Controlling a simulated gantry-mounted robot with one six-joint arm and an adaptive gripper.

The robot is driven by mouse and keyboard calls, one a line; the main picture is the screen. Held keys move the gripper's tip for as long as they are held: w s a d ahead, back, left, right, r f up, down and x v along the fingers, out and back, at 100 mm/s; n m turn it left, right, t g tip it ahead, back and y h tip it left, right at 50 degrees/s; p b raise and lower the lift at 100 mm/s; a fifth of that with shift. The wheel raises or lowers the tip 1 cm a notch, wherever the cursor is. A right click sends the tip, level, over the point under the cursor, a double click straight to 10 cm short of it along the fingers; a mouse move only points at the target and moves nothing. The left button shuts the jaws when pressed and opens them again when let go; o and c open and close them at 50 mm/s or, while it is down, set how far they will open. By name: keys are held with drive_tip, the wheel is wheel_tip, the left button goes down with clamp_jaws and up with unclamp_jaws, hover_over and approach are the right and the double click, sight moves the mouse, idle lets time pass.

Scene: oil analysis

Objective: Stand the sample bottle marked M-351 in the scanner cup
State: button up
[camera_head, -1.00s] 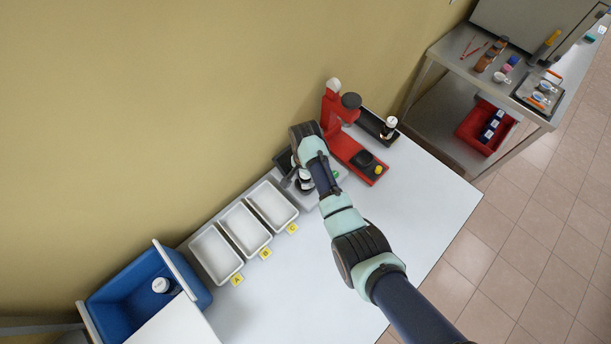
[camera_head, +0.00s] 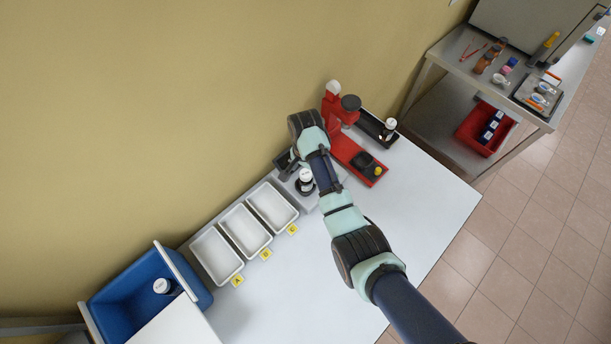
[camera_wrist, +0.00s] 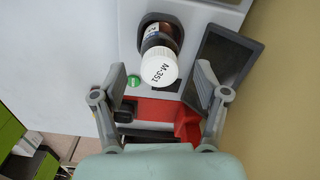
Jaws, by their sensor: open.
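The sample bottle marked M-351 (camera_wrist: 158,66) has a white cap and a dark brown body. It stands in the dark round scanner cup (camera_wrist: 171,20) in the wrist view. In the head view the white-capped bottle (camera_head: 306,176) looks upright in the cup of the grey scanner (camera_head: 318,199). My gripper (camera_wrist: 160,90) is open and empty, its two fingers spread apart and clear of the cap. In the head view my arm hides part of the scanner and most of the gripper.
A dark screen (camera_wrist: 222,62) and a green button (camera_wrist: 133,81) are by the cup. A red press (camera_head: 352,158) stands close behind; another bottle (camera_head: 389,126) is on a black tray. White trays A, B and C (camera_head: 243,231) and a blue drawer (camera_head: 128,291) lie left. The front tabletop is clear.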

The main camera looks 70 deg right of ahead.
wheel_tip(320, 180, up, 7)
drive_tip(key=shift+r, duration=0.1)
idle(0.4)
